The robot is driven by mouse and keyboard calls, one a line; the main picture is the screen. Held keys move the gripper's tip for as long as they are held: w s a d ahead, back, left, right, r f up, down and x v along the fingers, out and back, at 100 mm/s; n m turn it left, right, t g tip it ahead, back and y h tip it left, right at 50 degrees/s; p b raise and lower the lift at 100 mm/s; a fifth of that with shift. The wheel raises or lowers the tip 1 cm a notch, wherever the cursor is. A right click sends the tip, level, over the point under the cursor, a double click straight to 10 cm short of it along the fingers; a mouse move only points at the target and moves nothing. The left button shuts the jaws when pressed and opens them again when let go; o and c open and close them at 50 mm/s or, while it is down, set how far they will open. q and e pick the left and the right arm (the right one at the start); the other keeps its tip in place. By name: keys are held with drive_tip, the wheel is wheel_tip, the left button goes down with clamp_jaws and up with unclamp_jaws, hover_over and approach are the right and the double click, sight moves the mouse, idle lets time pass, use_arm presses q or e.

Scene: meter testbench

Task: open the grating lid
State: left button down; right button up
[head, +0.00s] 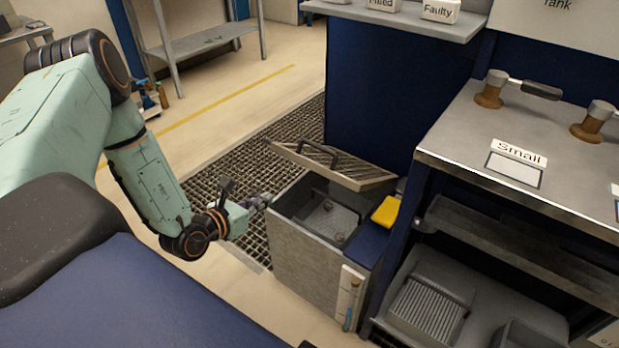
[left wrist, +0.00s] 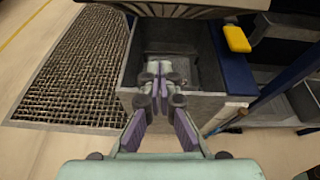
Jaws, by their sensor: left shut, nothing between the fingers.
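My left gripper (head: 264,201) is shut and empty at the box's left rim. In the left wrist view my left gripper (left wrist: 159,82) shows in front of the box's opening, and the lid's edge (left wrist: 190,10) crosses the top of the picture. My right gripper is not in view.
A yellow sponge-like block (head: 386,211) lies on the blue ledge right of the box. A brush-like tool (head: 351,305) hangs on the box's front. A floor grate (head: 215,185) lies left of the box. A grey bench (head: 540,150) stands at right.

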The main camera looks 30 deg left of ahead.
use_arm(q)
drive_tip(key=w+d+b, duration=0.1)
drive_tip(key=w+b, duration=0.3)
drive_tip(key=w, duration=0.8)
drive_tip(key=shift+w+d+r+m, duration=0.2)
drive_tip(key=shift+d+m, duration=0.1)
drive_tip(key=shift+m, duration=0.1)
drive_tip(key=shift+r, duration=0.1)
